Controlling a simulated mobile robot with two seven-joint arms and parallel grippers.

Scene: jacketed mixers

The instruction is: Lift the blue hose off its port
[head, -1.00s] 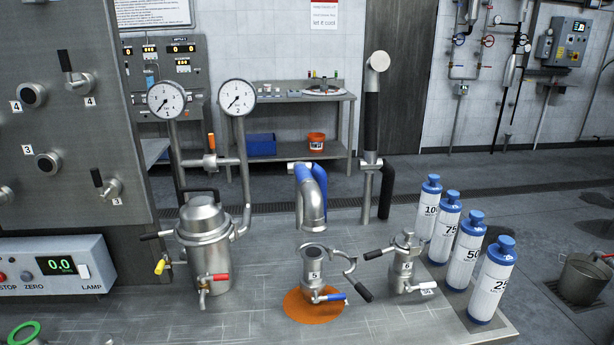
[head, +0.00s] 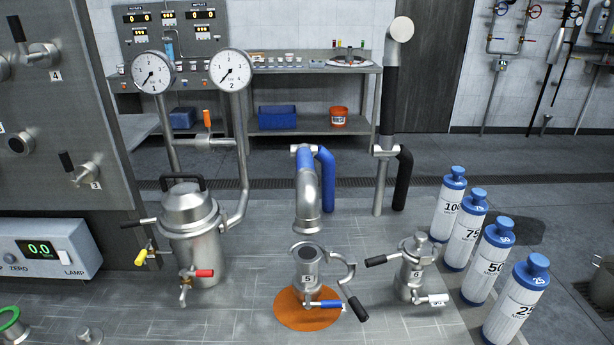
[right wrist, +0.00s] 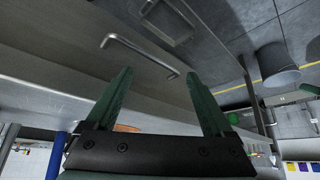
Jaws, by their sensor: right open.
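The blue hose (head: 326,172) stands behind port 5 in the head view. It bends over at the top into a silver metal elbow (head: 307,196) whose end points down above the steel port marked 5 (head: 308,268). A gap shows between the elbow's end and the port's open mouth. A clamp (head: 345,270) with a black handle hangs open at the port's right side. My right gripper (right wrist: 155,88) shows in the right wrist view with its two green fingers wide apart and nothing between them. Neither gripper shows in the head view.
Port 6 (head: 415,268) stands right of port 5, with a black hose (head: 402,178) behind it. Several blue-capped cylinders (head: 490,262) line the bench's right edge. A jacketed steel vessel (head: 190,235) and gauges (head: 233,70) stand left. A metal handle (right wrist: 140,55) shows beyond my right fingers.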

